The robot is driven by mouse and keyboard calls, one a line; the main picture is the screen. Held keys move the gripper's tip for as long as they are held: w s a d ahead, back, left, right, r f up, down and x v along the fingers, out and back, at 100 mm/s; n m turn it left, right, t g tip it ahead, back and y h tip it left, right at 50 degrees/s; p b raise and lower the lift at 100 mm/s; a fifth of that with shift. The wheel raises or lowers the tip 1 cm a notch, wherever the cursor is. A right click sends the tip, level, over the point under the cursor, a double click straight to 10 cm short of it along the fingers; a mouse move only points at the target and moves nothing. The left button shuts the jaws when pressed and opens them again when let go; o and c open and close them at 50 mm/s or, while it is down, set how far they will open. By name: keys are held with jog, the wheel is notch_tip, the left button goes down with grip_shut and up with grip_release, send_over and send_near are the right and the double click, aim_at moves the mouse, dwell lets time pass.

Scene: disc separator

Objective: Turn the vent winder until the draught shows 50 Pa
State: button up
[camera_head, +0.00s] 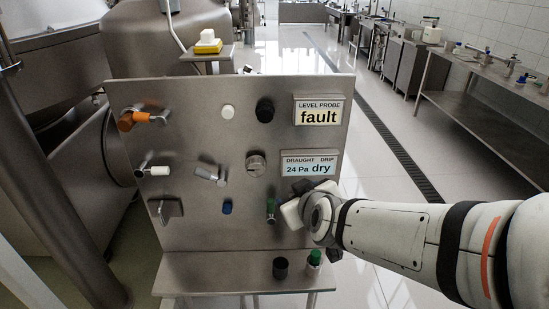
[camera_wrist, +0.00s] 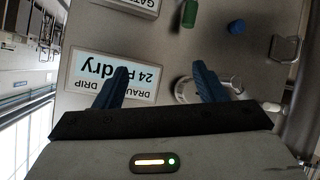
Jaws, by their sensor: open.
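The draught display (camera_head: 310,163) on the steel panel reads 24 Pa, with "dry" under DRIP; it also shows upside down in the wrist view (camera_wrist: 110,78). No control carries a readable vent label, so I cannot tell which is the winder. Crank-like handles at the panel's left have an orange grip (camera_head: 132,121) and a white grip (camera_head: 159,171). A round metal dial (camera_head: 256,164) sits left of the display. My gripper (camera_wrist: 160,68) is open and appears empty, in front of the panel's lower right; its right finger partly covers the dial in the wrist view.
The panel also bears a grey lever (camera_head: 208,173), white knob (camera_head: 228,111), black knob (camera_head: 265,110), blue knob (camera_head: 227,207) and green handle (camera_head: 272,208). A level probe display (camera_head: 319,111) reads fault. A shelf below holds a black cup (camera_head: 281,267) and green-topped item (camera_head: 315,258).

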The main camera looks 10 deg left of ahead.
aim_at(257, 171)
jog(key=s+a+n+t+b, duration=0.1)
jog(key=a+n+t+b, duration=0.25)
jog(key=a+t, duration=0.45)
jog(key=shift+n+g+h, duration=0.3)
jog(key=shift+n+g, duration=0.05)
jog(key=shift+g, duration=0.35)
jog(key=x, duration=0.2)
jog(key=p+x, duration=0.1)
jog(key=x, duration=0.2)
jog(key=a+x, duration=0.1)
jog(key=x, duration=0.2)
jog(key=shift+s+r, duration=0.2)
jog(key=shift+r, duration=0.1)
jog(key=shift+c, duration=0.4)
jog(key=shift+d, duration=0.1)
jog(key=c, duration=0.9)
